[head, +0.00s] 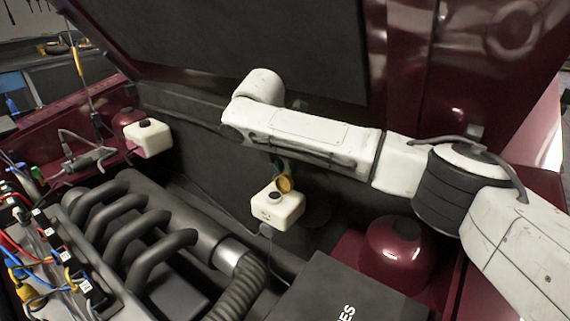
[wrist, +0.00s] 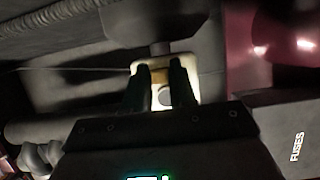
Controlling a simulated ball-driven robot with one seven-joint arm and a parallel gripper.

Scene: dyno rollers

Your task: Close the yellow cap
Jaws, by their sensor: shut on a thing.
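The yellow cap (head: 284,184) stands tilted up at the back right edge of a white tank (head: 272,211) in the head view. A dark round spot, which looks like the tank's opening, shows on the tank's top in front of the cap. In the wrist view, my gripper (wrist: 160,70) reaches over the white tank (wrist: 137,68) with a finger on each side of the yellow cap (wrist: 160,76). The fingers are shut on the cap. A grey round spot shows on the tank below the cap there. In the head view my arm hides most of the gripper.
Another white tank with a dark cap (head: 148,138) stands at the left. Black curved pipes (head: 125,215) fill the lower left. A fuse box (head: 335,290) and a dark red dome (head: 395,252) lie at lower right. The raised hood (head: 250,40) is behind my arm.

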